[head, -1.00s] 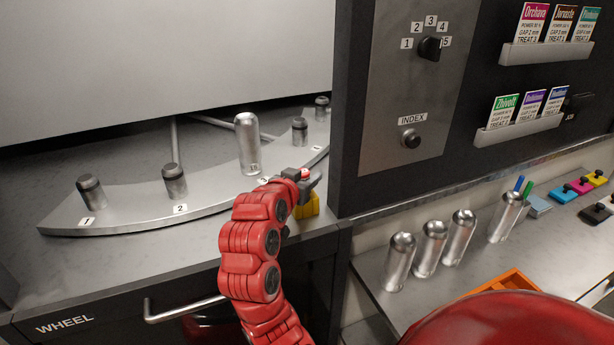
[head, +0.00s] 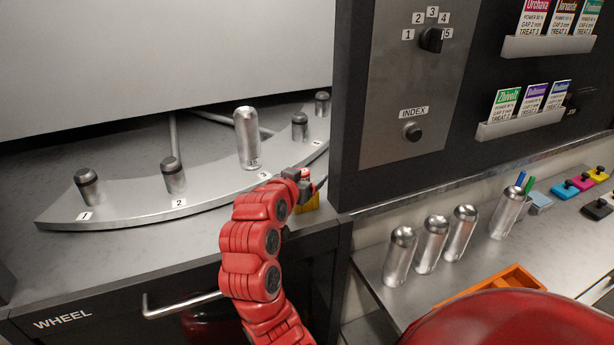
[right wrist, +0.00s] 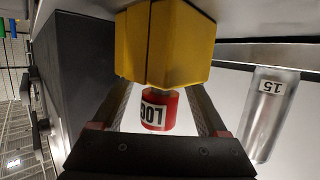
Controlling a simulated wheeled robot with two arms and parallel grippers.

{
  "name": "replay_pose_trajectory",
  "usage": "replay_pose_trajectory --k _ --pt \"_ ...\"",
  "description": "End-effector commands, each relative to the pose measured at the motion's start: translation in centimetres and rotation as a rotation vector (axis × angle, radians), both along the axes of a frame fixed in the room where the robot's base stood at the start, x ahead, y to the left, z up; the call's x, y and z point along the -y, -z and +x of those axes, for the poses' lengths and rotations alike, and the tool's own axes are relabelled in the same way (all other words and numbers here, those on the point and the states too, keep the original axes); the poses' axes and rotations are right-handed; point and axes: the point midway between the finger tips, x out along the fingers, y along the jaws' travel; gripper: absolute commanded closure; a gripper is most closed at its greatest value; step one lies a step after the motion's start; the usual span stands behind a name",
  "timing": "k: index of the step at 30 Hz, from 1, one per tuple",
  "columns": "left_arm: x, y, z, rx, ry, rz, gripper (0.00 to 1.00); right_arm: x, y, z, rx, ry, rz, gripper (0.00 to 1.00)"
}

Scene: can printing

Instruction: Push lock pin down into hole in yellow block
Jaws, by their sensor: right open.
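The yellow block (head: 308,204) sits at the front edge of the wheel counter, mostly behind my right gripper in the head view. It fills the top of the right wrist view (right wrist: 165,45). A bit of the pin's red top (head: 305,173) shows in the head view. My right gripper (head: 310,181) is open, with one finger on each side of the pin. Whether either finger touches it I cannot tell. The hole is hidden. My left gripper is not in view.
A silver can (head: 247,138) stands on the curved wheel plate (head: 130,212) just left of the gripper, among several dark-topped posts. The dark panel with the index button (head: 413,132) rises close on the right. More cans (head: 430,245) stand on the right-hand counter.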

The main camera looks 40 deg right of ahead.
Motion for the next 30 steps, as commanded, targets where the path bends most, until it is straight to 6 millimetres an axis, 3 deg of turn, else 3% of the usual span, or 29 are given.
replay_pose_trajectory --k 8,21,30 --pt "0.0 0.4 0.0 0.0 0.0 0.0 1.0 -1.1 -0.3 -0.5 0.002 -0.003 -0.002 0.24" --pt "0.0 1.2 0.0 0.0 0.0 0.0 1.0 -10.0 -3.5 -5.8 0.002 -0.009 0.004 0.24" --pt "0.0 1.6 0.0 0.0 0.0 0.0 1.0 -13.7 -4.9 -8.3 0.001 -0.003 0.0 0.24"
